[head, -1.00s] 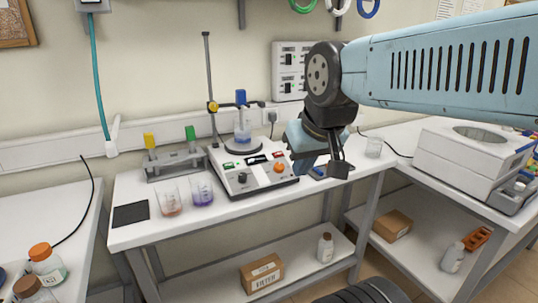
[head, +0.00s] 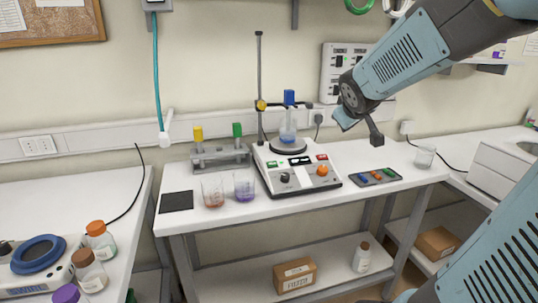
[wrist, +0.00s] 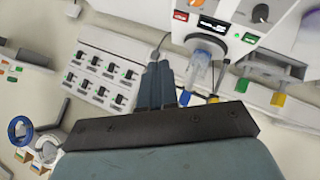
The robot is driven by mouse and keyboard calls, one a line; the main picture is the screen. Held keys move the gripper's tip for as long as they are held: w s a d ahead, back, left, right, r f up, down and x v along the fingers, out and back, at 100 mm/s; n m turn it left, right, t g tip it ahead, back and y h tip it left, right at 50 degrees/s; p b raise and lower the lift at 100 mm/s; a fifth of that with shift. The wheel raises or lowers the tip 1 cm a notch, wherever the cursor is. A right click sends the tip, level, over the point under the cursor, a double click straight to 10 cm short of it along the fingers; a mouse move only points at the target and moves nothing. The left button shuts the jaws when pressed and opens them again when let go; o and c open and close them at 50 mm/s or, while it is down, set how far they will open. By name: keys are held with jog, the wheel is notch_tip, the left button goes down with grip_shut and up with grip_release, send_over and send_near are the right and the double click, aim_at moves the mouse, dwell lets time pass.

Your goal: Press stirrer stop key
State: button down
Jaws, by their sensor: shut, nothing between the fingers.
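The white stirrer (head: 300,185) stands on the middle table. A red key (head: 322,157) is at its right, above an orange knob (head: 322,170); a green key (head: 271,164) is at its left, above a black knob (head: 285,178). In the wrist view, the shut fingers (wrist: 154,85) show below the inverted stirrer (wrist: 222,18), with the red key (wrist: 181,15) and green key (wrist: 250,38) visible.
A clamp stand (head: 260,90) rises behind the stirrer. A dark tray (head: 374,177) and a clear beaker (head: 425,157) are at right.

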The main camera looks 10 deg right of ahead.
aim_at(323, 156)
jog(key=w+d+f+n+t+y, duration=0.1)
jog(key=w+d+f+n+y, duration=0.1)
jog(key=w, duration=0.6)
jog(key=w+d+f+n+t+y, duration=0.1)
jog(key=w+f+n+y, duration=0.4)
jog(key=w+f+n, duration=0.2)
jog(key=shift+w+d+t, duration=0.35)
jog(key=shift+w+t, duration=0.05)
jog(key=shift+w, duration=0.1)
jog(key=shift+f, duration=0.1)
jog(key=shift+w+a+f, duration=0.1)
jog(key=shift+w+f, duration=0.4)
jog(key=shift+f, duration=0.85)
jog(key=shift+w+f, duration=0.5)
jog(key=shift+f, duration=0.85)
jog(key=shift+w+a+f, duration=0.1)
jog(key=shift+w+f, duration=0.4)
jog(key=shift+f, duration=0.85)
jog(key=shift+f, duration=0.1)
jog(key=shift+w+f, duration=0.1)
jog(key=shift+f, duration=0.1)
